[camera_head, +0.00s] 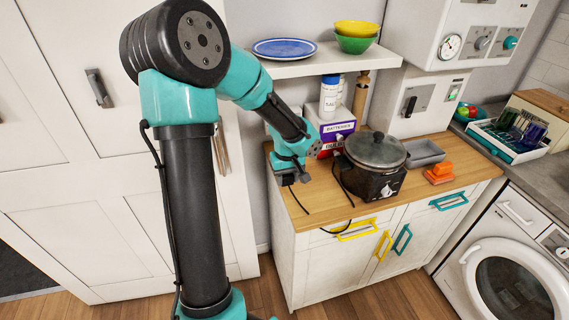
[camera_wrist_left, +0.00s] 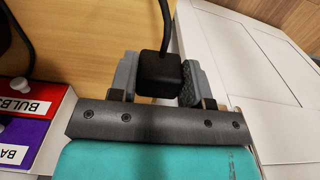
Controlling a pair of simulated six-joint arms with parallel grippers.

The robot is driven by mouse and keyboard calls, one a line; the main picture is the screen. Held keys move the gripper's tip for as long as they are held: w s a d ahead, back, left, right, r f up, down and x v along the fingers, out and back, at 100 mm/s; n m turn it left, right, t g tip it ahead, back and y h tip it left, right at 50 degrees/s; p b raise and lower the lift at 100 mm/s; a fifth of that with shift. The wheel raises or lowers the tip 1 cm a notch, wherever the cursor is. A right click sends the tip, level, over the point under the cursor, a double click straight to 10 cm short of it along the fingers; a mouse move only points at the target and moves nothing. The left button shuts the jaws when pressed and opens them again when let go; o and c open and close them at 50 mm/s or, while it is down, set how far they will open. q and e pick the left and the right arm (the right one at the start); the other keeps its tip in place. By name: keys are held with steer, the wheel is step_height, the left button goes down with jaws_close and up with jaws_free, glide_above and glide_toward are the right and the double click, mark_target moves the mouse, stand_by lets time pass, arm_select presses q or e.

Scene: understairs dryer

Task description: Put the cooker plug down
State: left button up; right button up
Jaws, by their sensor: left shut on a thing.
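The cooker plug (camera_wrist_left: 160,74) is a black block with a black cord leaving its far end. My left gripper (camera_wrist_left: 157,84) is shut on it, one finger on each side, in the left wrist view. In the head view my left gripper (camera_head: 287,179) is at the left end of the wooden worktop (camera_head: 318,196), low over it; I cannot tell whether the plug touches the wood. The black cooker (camera_head: 372,181) with a glass lid stands to its right, its cord hanging over the front edge. My right gripper is not in view.
Labelled drawer boxes (camera_head: 333,125) stand behind the gripper; they also show at the left of the wrist view (camera_wrist_left: 28,120). A grey tray (camera_head: 424,153) and an orange object (camera_head: 439,174) lie right of the cooker. A shelf (camera_head: 290,68) hangs above. Bare wood lies at front left.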

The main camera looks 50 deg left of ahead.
arm_select(q)
steer(key=w+a, duration=0.3)
steer(key=w+a+f, duration=0.1)
steer(key=w+a, duration=0.2)
steer(key=a, duration=0.1)
steer(key=w+a, duration=0.4)
steer(key=shift+a+f, duration=0.2)
steer(key=shift+a, duration=0.05)
steer(key=shift+w+a, duration=0.25)
steer(key=shift+f, duration=1.8)
steer(key=shift+f, duration=0.1)
steer(key=o, duration=0.9)
steer(key=shift+o, duration=0.2)
